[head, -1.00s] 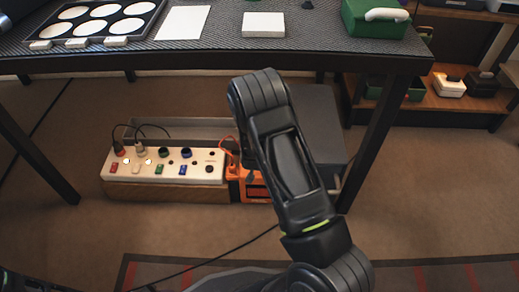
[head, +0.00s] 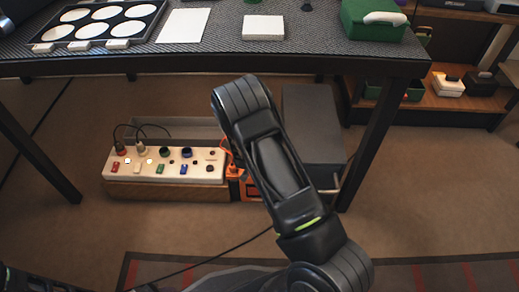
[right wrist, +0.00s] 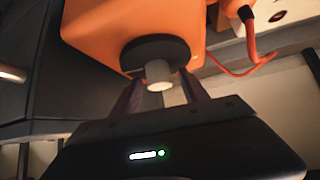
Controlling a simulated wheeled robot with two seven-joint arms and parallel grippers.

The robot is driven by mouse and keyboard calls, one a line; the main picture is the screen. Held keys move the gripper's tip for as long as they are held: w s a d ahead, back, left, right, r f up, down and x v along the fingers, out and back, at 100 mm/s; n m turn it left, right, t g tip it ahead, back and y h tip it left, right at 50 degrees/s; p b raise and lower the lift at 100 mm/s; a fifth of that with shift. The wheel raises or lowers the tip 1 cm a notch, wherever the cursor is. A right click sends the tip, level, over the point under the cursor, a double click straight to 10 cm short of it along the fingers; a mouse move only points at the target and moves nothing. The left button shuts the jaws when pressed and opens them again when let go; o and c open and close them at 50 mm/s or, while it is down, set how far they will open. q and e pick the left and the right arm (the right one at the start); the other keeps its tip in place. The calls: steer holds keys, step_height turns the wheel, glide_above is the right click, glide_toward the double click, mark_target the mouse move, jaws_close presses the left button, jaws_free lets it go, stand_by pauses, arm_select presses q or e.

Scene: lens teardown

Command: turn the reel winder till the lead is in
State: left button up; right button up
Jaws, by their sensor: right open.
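The orange reel winder (head: 249,188) stands on the floor under the bench in the head view, partly hidden by my right arm. In the right wrist view the orange housing (right wrist: 110,28) fills the top, with a black round hub (right wrist: 150,52) and a pale knob (right wrist: 158,76) sticking out. My right gripper (right wrist: 161,92) is open, its dark fingers either side of the knob; contact cannot be made out. The orange lead (head: 230,152) runs beside the power strip in the head view; an orange cord (right wrist: 252,45) also curves in the right wrist view. My left gripper is out of view.
A white power strip (head: 195,179) with plugs and coloured switches lies left of the reel. A dark grey box (head: 317,120) stands to its right. Bench legs (head: 375,140) flank the space below the bench (head: 200,60). Carpet in front is mostly clear.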

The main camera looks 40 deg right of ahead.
steer(key=p+v, duration=0.3)
steer(key=v, duration=0.3)
steer(key=shift+a+r, duration=0.1)
steer(key=shift+r, duration=0.2)
steer(key=shift+s+a+r+p, duration=0.3)
steer(key=shift+s+a+r, duration=0.05)
steer(key=shift+s+r, duration=0.05)
steer(key=shift+f, duration=0.1)
